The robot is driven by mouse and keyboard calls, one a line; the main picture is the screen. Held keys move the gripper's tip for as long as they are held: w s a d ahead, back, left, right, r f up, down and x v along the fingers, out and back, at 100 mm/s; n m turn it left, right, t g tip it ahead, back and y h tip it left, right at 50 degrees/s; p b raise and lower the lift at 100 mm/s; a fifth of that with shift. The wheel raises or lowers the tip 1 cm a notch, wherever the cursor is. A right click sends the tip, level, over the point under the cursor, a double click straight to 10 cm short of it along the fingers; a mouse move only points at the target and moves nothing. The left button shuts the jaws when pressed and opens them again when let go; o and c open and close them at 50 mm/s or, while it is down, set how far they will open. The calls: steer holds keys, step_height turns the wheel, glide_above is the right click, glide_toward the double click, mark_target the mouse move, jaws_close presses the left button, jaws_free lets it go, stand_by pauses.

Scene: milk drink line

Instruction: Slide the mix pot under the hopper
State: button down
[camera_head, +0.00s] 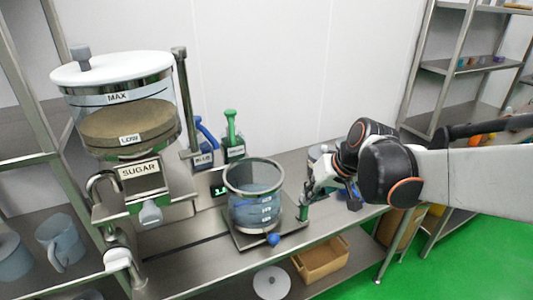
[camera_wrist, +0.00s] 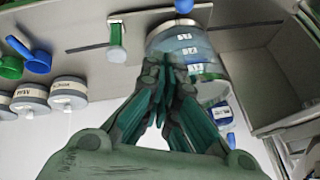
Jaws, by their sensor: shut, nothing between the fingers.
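The mix pot (camera_head: 254,208), a clear cylinder with a grey rim and blue level labels, stands on a dark base plate (camera_head: 238,237) with a blue knob (camera_head: 273,239) at its front. A green upright handle (camera_head: 304,207) is at the plate's right. The sugar hopper (camera_head: 128,118) hangs to the left, with its spout (camera_head: 150,213); the pot is right of it, not below. My gripper (camera_head: 308,193) is shut and empty, right of the pot near the handle. In the wrist view its fingertips (camera_wrist: 172,68) overlap the pot (camera_wrist: 184,48); contact cannot be told.
Blue and green scoops (camera_head: 232,135) stand behind the pot beside a small display (camera_head: 218,186). Several labelled canisters (camera_wrist: 68,92) show in the wrist view. The bench between hopper and pot looks clear.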

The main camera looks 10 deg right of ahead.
steer(key=w+d+f+y+p, duration=0.25)
steer(key=w+f, duration=0.25)
steer(key=w, duration=0.6)
steer(key=b+x, duration=0.2)
steer(key=x, duration=0.7)
steer(key=shift+w+d+f, duration=0.2)
steer(key=shift+w+f, duration=0.05)
steer(key=shift+f, duration=0.2)
steer(key=s+a+b, duration=0.1)
steer(key=s+a, duration=0.3)
steer(key=a, duration=1)
steer(key=s+a+b, duration=0.1)
steer(key=s+a, duration=0.4)
steer(key=a, duration=1)
steer(key=shift+s+b, duration=0.2)
steer(key=shift+b, duration=0.1)
steer(key=shift+r, duration=0.1)
